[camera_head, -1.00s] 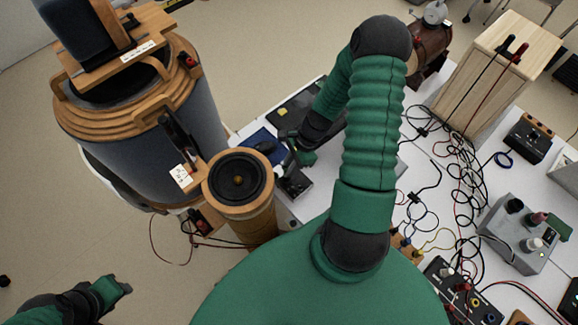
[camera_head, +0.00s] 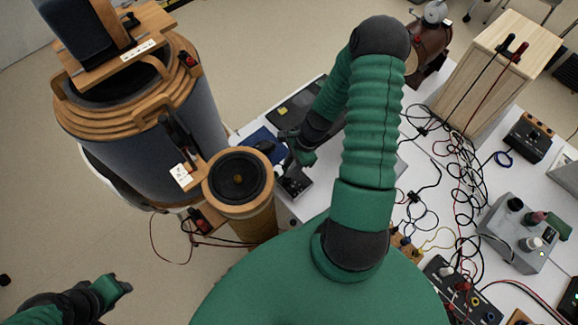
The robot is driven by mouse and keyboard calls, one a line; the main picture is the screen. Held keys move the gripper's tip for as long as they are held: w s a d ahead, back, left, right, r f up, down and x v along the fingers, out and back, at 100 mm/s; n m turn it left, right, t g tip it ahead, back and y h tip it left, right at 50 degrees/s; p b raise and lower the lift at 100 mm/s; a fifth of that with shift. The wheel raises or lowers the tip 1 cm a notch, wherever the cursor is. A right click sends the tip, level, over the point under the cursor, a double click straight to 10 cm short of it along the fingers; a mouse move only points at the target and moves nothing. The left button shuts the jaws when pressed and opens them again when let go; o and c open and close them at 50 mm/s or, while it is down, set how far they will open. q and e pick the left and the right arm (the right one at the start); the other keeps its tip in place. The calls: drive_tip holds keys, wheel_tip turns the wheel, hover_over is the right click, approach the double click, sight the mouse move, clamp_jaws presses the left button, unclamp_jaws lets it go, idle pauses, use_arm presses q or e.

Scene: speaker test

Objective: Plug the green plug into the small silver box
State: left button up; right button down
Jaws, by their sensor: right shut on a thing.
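My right gripper (camera_head: 284,163) is at the end of the green arm, low over the white table near its left edge. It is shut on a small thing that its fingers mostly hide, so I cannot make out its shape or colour. Just below the fingers is a small dark box (camera_head: 296,184), and I cannot tell whether the held thing touches it. A grey-silver box (camera_head: 518,240) with knobs stands at the right, and a green piece (camera_head: 559,226) shows at its right side. My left gripper (camera_head: 121,284) is at the lower left, over the floor, away from the table.
A wooden-ringed cylinder (camera_head: 240,178) stands close left of my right gripper. A large drum (camera_head: 175,110) is behind it. Tangled cables (camera_head: 455,190) cover the table's right half. A tall wooden box (camera_head: 490,75) stands at the back right, and a black terminal box (camera_head: 462,285) at the front.

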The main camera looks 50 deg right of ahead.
drive_tip(key=shift+f+b, duration=0.75)
drive_tip(key=shift+f, duration=0.4)
drive_tip(key=c, duration=1.3)
unclamp_jaws()
drive_tip(key=shift+o, duration=0.5)
drive_tip(key=o, duration=0.3)
drive_tip(key=shift+o, duration=0.2)
drive_tip(key=shift+r, duration=0.1)
wheel_tip(320, 180, up, 5)
drive_tip(key=p, duration=0.4)
drive_tip(key=shift+p, duration=0.4)
